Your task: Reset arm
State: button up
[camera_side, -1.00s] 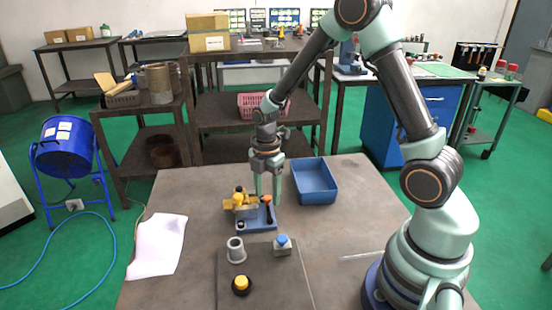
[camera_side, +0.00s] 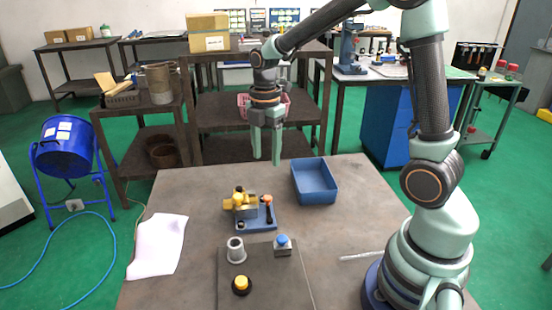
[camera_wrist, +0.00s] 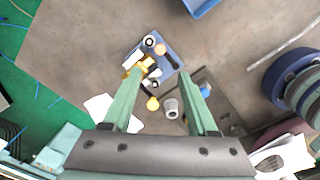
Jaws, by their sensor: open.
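My gripper (camera_side: 266,160) is open and empty, held above the back part of the table, well clear of the things on it. Its two green fingers also show in the wrist view (camera_wrist: 162,100). Below it stands the indexing chuck, a yellow and grey device on a blue base (camera_side: 258,224), with a dark lever that has an orange knob (camera_side: 267,200). The chuck also shows between the fingers in the wrist view (camera_wrist: 152,62). Nothing touches my gripper.
A blue tray (camera_side: 314,182) stands behind and right of the chuck. A dark plate (camera_side: 265,280) at the front bears a grey cylinder (camera_side: 236,250), a blue-topped block (camera_side: 282,245) and a yellow button (camera_side: 241,285). White paper (camera_side: 158,245) lies left. The table's right side is mostly clear.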

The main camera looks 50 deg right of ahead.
jog(key=s+a+r+m+t, duration=0.5)
jog(key=s+r+m, duration=0.4)
jog(key=m, duration=0.8)
jog(key=shift+s+a+m+t, duration=0.3)
jog(key=shift+s+a, duration=0.1)
jog(key=shift+s, duration=0.25)
